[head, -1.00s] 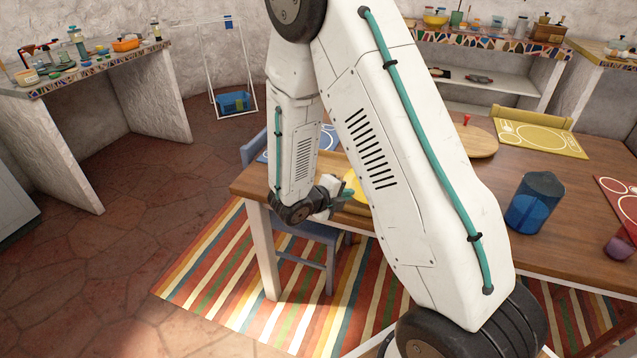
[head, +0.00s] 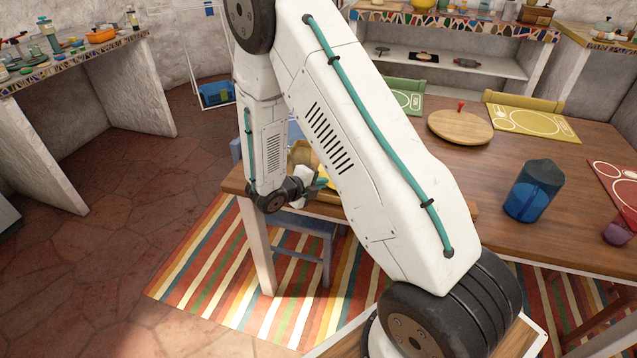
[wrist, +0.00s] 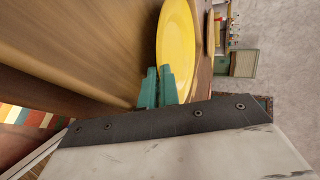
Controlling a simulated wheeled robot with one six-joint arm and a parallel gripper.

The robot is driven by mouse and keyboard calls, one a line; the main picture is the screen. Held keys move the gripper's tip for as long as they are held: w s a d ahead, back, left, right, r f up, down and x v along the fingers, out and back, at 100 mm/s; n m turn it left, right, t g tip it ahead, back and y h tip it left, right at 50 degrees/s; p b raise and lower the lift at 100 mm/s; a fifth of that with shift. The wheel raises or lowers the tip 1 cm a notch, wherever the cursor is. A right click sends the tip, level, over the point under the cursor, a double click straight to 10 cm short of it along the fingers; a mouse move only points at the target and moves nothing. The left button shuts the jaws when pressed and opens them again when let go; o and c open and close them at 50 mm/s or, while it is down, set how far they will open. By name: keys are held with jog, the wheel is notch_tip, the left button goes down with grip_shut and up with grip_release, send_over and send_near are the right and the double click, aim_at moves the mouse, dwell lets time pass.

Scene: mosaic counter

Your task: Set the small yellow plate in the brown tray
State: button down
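The small yellow plate (wrist: 176,42) shows in the wrist view as a tall, narrow ellipse, seen nearly edge-on. My gripper (wrist: 157,88) has its teal fingers close together on either side of the plate's near rim, so it appears shut on the rim. In the head view my gripper (head: 318,184) is at the table's left end, with a little of the yellow plate (head: 325,197) showing beside it; my arm hides the rest. A tan-brown piece (head: 302,153) behind my gripper may be part of the brown tray, but I cannot tell.
The wooden table (head: 455,185) holds a round board (head: 460,126), a yellow placemat (head: 535,122), a blue pitcher (head: 533,190) and a purple cup (head: 618,232). A blue chair (head: 305,228) stands at the table's left end.

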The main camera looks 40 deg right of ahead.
jog(key=c, duration=1.9)
grip_release()
jog(key=v, duration=1.1)
jog(key=s+d+r+m+g+y, duration=0.1)
jog(key=s+r+m+g+y, duration=0.1)
jog(key=s+r+m, duration=0.6)
jog(key=s+d+r+m+g+y, duration=0.15)
jog(key=s+r+m, duration=0.35)
jog(key=r+m, duration=0.55)
jog(key=s+a+r+m+y, duration=0.2)
jog(key=s+m+y, duration=0.1)
jog(key=s+m, duration=0.2)
jog(key=s+a+r+m+t+y, duration=0.1)
jog(key=s+a+r+m+y, duration=0.2)
jog(key=s+m, duration=0.2)
jog(key=s+a+r+m+t+y, duration=0.1)
jog(key=s+a+r+m+y, duration=0.1)
jog(key=s+m, duration=0.3)
jog(key=shift+a+r+m+t+y, duration=0.1)
jog(key=shift+a+m+y, duration=0.1)
jog(key=shift+m, duration=0.55)
jog(key=shift+a+r+m+t+y, duration=0.1)
jog(key=shift+m+y, duration=0.15)
jog(key=shift+m, duration=0.5)
jog(key=shift+a+r+m+t+y, duration=0.1)
jog(key=shift+a+m+y, duration=0.1)
jog(key=shift+m, duration=0.55)
jog(key=shift+d, duration=0.1)
